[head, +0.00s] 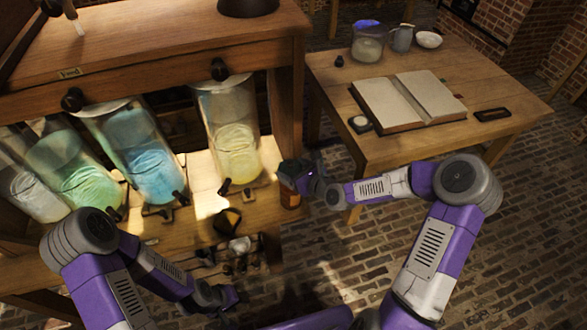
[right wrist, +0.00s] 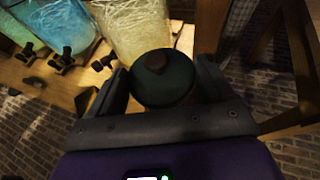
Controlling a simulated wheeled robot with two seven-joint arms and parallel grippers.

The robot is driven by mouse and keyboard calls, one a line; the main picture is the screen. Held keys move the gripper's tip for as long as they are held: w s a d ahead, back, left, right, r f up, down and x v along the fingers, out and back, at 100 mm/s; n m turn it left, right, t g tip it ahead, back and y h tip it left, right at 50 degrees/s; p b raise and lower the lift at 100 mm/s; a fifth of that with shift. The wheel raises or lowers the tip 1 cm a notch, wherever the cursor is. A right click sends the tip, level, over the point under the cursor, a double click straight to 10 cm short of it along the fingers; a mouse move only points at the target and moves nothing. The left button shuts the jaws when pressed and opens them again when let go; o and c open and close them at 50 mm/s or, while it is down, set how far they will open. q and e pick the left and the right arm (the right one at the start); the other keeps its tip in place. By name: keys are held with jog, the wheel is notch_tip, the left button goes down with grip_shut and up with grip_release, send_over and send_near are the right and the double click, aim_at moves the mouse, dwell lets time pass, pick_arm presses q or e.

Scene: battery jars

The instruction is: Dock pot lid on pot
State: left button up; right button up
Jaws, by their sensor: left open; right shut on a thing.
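A dark green round lid (head: 291,170) sits at the right end of the wooden bench, over a small amber-brown pot (head: 290,200). My right gripper (head: 304,180) comes in from the right and is shut on the lid. In the right wrist view the round lid (right wrist: 162,77) fills the space between the two fingers and hides what is under it. The lid looks roughly above the pot; I cannot tell whether it is seated. My left gripper (head: 224,297) is open, low at the bench front, well away from the pot.
Several glass jars, one with yellow liquid (head: 236,145), stand along the bench behind the pot. A dark, partly orange object (head: 228,222) lies left of it. A table (head: 325,68) with an open book (head: 405,101) stands at the right. Brick floor lies between.

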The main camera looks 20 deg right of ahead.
jog(key=shift+f+b, duration=0.55)
jog(key=shift+f, duration=0.35)
jog(key=shift+s+d+p, duration=0.1)
jog(key=shift+p, duration=0.3)
dwell(0.4)
jog(key=shift+f+b, duration=0.4)
jog(key=shift+f, duration=0.15)
dwell(0.4)
jog(key=o, duration=0.8)
jog(key=shift+c, duration=0.2)
